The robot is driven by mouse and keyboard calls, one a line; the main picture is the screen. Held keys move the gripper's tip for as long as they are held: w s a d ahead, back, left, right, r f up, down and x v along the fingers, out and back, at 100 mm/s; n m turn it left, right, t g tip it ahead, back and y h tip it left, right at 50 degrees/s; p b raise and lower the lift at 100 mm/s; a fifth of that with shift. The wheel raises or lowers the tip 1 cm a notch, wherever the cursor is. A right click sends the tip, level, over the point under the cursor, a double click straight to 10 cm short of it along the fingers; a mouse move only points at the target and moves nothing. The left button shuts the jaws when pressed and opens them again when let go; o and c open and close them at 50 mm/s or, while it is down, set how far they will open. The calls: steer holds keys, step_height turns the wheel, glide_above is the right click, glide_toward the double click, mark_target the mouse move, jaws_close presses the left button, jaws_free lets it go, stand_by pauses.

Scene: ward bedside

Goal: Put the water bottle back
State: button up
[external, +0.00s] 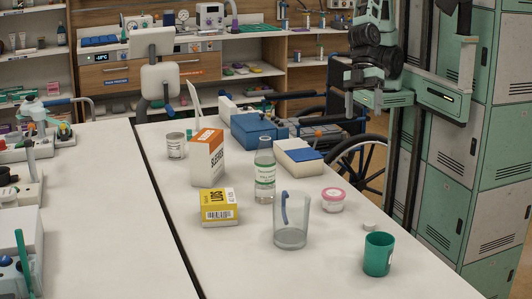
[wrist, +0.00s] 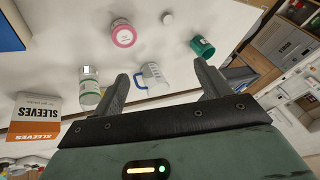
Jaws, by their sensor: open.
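The water bottle (external: 265,172) is clear with a white and green label. It stands upright on the white table, behind the clear jug and right of the orange and white box. It also shows at left in the wrist view (wrist: 88,88), beyond the left finger. My gripper (external: 362,110) is high above the far right side of the table, right of the bottle and apart from it. In the wrist view my gripper (wrist: 161,70) has its two fingers wide apart with nothing held between them.
Near the bottle stand a sleeves box (external: 207,157), a yellow box (external: 219,207), a clear jug with blue handle (external: 291,225) and a pink-lidded jar (external: 332,200). A green cup (external: 378,254) and small white disc (external: 370,226) are at right. Blue containers (external: 255,132) lie behind.

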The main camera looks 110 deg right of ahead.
steer(key=s+d+n+g+h, duration=0.2)
steer(key=s+d+n+h, duration=0.1)
steer(key=s+d, duration=0.7)
steer(key=d+h, duration=0.1)
steer(key=d, duration=0.2)
steer(key=shift+s+d+f+g+h, duration=0.15)
steer(key=shift+f+g+h, duration=0.15)
steer(key=shift+f+g, duration=0.1)
